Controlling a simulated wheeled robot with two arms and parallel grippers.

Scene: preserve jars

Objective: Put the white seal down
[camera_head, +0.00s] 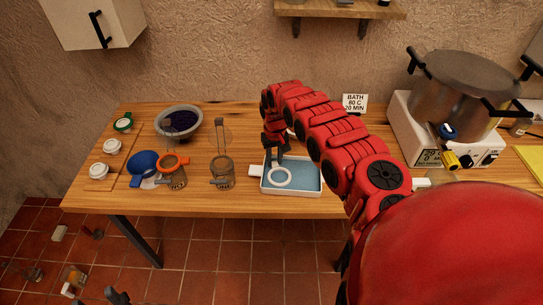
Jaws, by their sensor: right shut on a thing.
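The white seal (281,185) is a flat ring over the pale blue floor of a shallow white-rimmed tray (320,180). My right gripper (276,161) reaches down over the tray and is shut at the far edge of the seal. I cannot tell whether the seal touches the tray's floor. My red right arm hides part of the table behind and to the right of the tray.
Left of the tray stand an open glass jar (223,176) and a jar with an orange ring (176,173). Further left are a blue lid (144,163), a grey bowl (196,119) and small white-topped pieces (98,171). A large pot (462,85) stands at the right.

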